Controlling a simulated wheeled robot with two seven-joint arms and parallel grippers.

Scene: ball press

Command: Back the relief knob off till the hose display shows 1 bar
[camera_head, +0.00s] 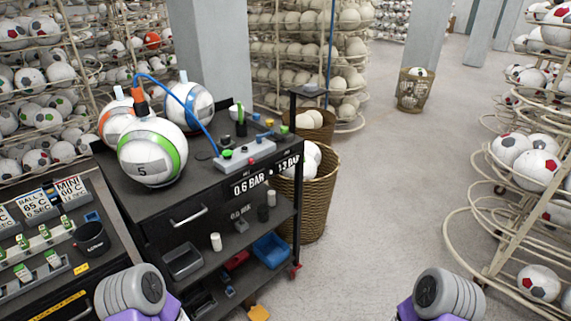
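A dark cart holds a grey control box (244,154) on its top. Small coloured knobs (256,140) sit on and around the box; I cannot tell which is the relief knob. On the cart's edge one display (248,185) reads 0.6 BAR and another (288,164) seems to read 1.3 BAR; their small captions are unreadable, so I cannot tell which is the hose display. A blue hose (185,98) runs from the box to an orange-and-black fitting (140,100) by the green-striped ball (152,152) marked 5. Neither of my grippers shows; only grey and purple arm parts are visible below.
Two more balls stand behind on the cart. The lower shelf (205,255) holds trays and small cylinders. A second bench (95,270) with labelled blocks and a black cup is at left. Wicker baskets (318,205) stand beside the cart. Open floor (385,190) lies right, before ball racks.

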